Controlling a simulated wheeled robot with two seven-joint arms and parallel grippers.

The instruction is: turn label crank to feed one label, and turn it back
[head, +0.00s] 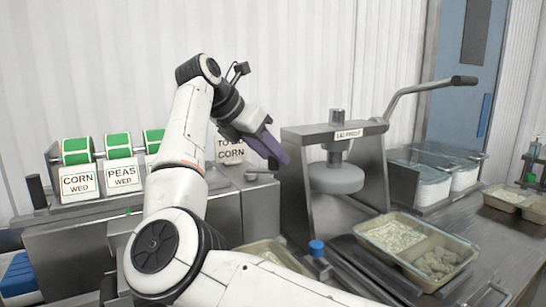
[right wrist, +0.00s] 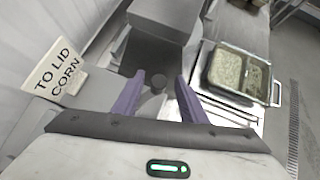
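The label dispenser (head: 80,240) stands at the left in the head view with green label rolls (head: 118,143) on top; my right arm hides part of it. My right gripper (head: 276,155) hangs between the dispenser and the lid press, purple fingers pointing right and down. In the right wrist view its fingers (right wrist: 158,98) are apart, with a gap between them. The crank is not clear in the head view. My left gripper is out of view.
The lid press (head: 300,170) with a long lever (head: 425,87) stands right of my gripper. A filled two-part tray (head: 412,270) sits before it. A "TO LID CORN" sign (right wrist: 55,75) is close at the left. Stacked clear lids (head: 430,180) stand behind.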

